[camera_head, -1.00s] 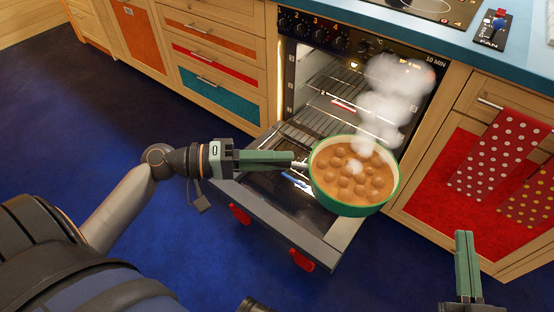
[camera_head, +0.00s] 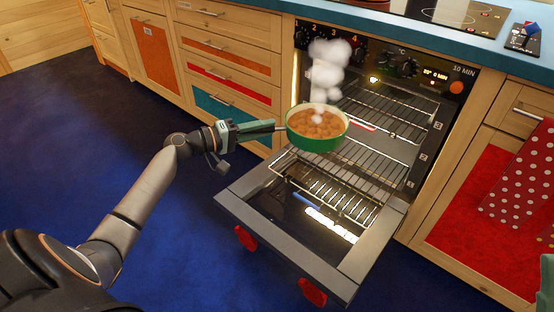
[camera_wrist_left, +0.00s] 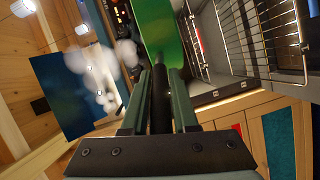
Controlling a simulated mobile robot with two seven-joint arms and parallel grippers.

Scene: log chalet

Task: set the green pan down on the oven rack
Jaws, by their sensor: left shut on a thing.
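The green pan (camera_head: 318,142), full of brown round food and steaming, is held roughly level in front of the open oven, at the left side of its opening. My left gripper (camera_head: 268,127) is shut on the pan's dark handle, which also shows between the fingers in the left wrist view (camera_wrist_left: 161,100). A wire oven rack (camera_head: 362,158) extends out of the oven, to the right of and below the pan. A sliver of my right gripper (camera_head: 547,285) shows at the right edge; its fingers cannot be made out.
The oven door (camera_head: 352,268) is folded down, with red mitt-like pieces (camera_head: 312,292) at its front edge. Another rack (camera_head: 390,112) sits higher inside. Wooden drawers (camera_head: 232,65) flank the left; a dotted red towel (camera_head: 515,185) hangs right. Blue floor is clear.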

